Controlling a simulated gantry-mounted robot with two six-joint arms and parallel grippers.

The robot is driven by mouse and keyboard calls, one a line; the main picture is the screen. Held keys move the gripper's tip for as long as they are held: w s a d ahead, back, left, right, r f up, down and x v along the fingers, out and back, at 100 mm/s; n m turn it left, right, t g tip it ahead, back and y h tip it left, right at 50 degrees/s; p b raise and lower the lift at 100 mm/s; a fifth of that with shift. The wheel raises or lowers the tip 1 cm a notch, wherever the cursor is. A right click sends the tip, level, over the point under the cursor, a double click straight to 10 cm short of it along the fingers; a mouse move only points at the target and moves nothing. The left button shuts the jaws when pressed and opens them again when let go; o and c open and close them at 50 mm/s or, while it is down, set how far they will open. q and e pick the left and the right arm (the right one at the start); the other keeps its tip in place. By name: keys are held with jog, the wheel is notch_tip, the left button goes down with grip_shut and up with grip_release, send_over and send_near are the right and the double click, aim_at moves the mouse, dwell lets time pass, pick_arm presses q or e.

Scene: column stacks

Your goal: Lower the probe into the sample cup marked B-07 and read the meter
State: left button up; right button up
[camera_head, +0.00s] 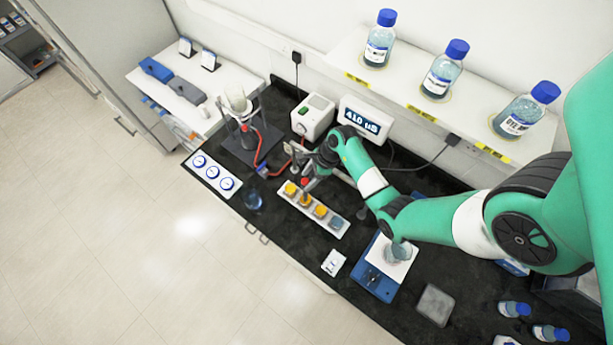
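A white tray (328,228) on the black bench holds a row of cups, several with orange-yellow tops (305,200) and a blue-grey one (336,222) at its right end. Markings on the cups are too small to read, so I cannot tell which is B-07. The white meter (366,124) stands behind and shows what looks like "410 µS". My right gripper (311,174) is over the left end of the tray, close to the orange cups. Its fingers are small and dark, and I cannot tell whether they hold the probe. My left gripper is not in view.
A ring stand with red tubing (259,150) and a white device (312,118) stand behind the tray. A blue balance (372,279) with a beaker (391,254) is to the right. Labelled bottles (441,77) stand on the shelf. A dark blue dish (253,199) sits left of the tray.

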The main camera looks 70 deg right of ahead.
grip_shut()
dwell(1.2)
